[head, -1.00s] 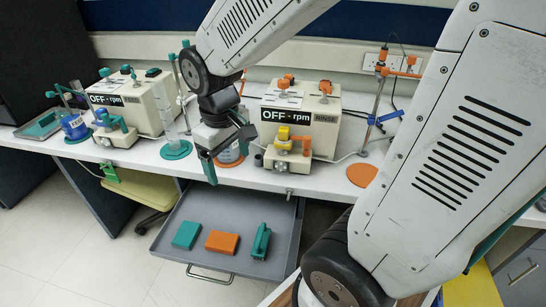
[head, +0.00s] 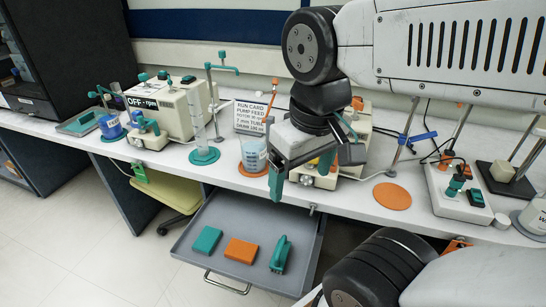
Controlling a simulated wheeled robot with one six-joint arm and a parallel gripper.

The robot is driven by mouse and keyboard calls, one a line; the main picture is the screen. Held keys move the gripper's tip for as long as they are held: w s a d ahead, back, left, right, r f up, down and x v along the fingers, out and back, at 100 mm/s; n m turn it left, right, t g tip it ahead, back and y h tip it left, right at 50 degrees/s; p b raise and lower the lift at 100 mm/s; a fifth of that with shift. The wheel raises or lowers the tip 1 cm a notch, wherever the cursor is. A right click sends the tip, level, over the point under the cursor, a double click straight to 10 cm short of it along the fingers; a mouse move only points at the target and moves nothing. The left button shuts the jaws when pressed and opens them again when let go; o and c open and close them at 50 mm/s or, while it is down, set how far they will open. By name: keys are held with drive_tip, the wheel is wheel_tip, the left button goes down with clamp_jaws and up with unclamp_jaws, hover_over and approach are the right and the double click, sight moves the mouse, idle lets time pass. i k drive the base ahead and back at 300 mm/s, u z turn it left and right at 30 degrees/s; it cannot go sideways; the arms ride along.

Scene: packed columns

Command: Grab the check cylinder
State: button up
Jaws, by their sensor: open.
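A tall, clear, narrow cylinder (head: 196,122), likely the check cylinder, stands upright on a round teal base (head: 204,156) on the white bench, beside the left pump. Nothing holds it. My gripper (head: 300,178) is open, with teal fingers pointing down. It is to the right of the cylinder, clearly apart from it, and covers much of the right pump. No object shows between its fingers.
The left pump (head: 160,108) stands left of the cylinder. A labelled beaker (head: 254,153) on an orange disc and a run card (head: 252,118) stand between cylinder and gripper. A stand with a teal clamp (head: 222,67) rises close by. An open drawer (head: 200,272) holds several blocks.

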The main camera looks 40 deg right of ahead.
sight(203, 154)
drive_tip(key=u, duration=0.05)
drive_tip(key=k, duration=0.5)
drive_tip(key=u, duration=1.8)
drive_tip(key=i, duration=1.85)
drive_tip(key=z, duration=2.85)
drive_tip(key=i, duration=0.5)
drive_tip(key=z, duration=0.05)
